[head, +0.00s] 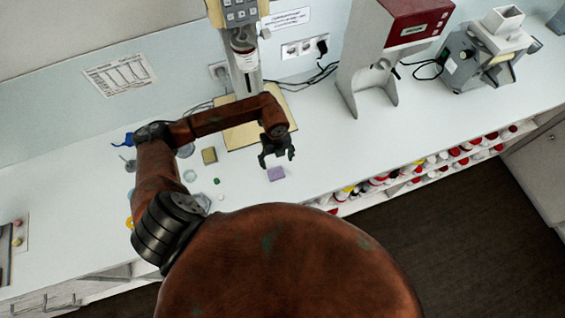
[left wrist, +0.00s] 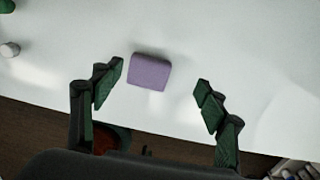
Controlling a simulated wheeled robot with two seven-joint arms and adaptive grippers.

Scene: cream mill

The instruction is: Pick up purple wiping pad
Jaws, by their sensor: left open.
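The purple wiping pad (head: 276,174) lies flat on the white counter near its front edge. My left gripper (head: 278,158) is above the counter, just behind the pad in the head view. In the left wrist view the pad (left wrist: 149,71) shows as a purple block beyond the fingertips, closer to the left finger. The two fingers of the left gripper (left wrist: 160,85) are spread apart with nothing between them. The pad is apart from both fingers. My right gripper is in neither view.
A yellowish block (head: 209,156) and small glassware stand left of the gripper. A tall instrument on a beige board (head: 240,133) stands behind it. A red and grey machine (head: 407,35) stands at the right. Bottles fill a shelf (head: 400,178) below the front edge. Counter around the pad is clear.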

